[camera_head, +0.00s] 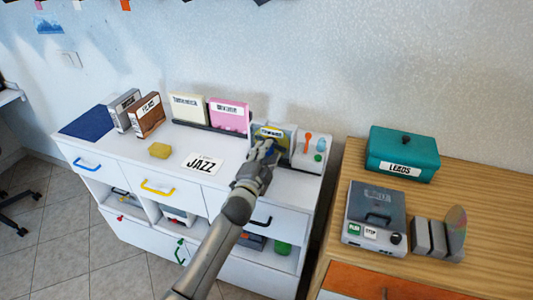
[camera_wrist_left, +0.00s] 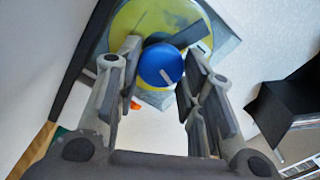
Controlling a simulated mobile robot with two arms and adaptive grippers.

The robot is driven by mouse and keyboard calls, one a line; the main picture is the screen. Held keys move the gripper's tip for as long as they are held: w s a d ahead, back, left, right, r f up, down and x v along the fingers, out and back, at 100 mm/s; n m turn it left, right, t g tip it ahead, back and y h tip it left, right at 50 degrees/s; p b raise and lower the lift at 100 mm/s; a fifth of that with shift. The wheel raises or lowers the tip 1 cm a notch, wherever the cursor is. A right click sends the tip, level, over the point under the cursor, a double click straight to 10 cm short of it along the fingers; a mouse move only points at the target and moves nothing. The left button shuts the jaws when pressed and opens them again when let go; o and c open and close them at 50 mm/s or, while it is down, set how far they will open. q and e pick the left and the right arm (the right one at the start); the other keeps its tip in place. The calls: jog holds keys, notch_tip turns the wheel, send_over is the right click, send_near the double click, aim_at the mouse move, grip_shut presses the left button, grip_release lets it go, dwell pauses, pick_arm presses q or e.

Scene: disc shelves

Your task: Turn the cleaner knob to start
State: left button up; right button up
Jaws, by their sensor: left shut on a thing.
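The cleaner (camera_head: 286,130) stands at the right end of the white shelf unit's top, against the wall. A yellow disc part shows on it, and in the left wrist view the yellow-green disc (camera_wrist_left: 131,24) fills the top behind the blue knob (camera_wrist_left: 161,66). My left gripper (camera_head: 266,149) reaches it from the front. In the left wrist view its two fingers stand on either side of the knob, shut on it. The gripper hides most of the knob and the cleaner's lower front in the head view. My right gripper is not in view.
A wooden cabinet at right bears a teal LEADS box (camera_head: 403,150) and a grey player (camera_head: 375,215).

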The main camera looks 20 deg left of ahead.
pick_arm(q)
jog(key=shift+f+n, duration=0.1)
jog(key=shift+n, duration=0.8)
jog(key=o, duration=1)
jog(key=shift+o, duration=0.2)
jog(key=s, duration=1.2)
jog(key=shift+a, duration=0.2)
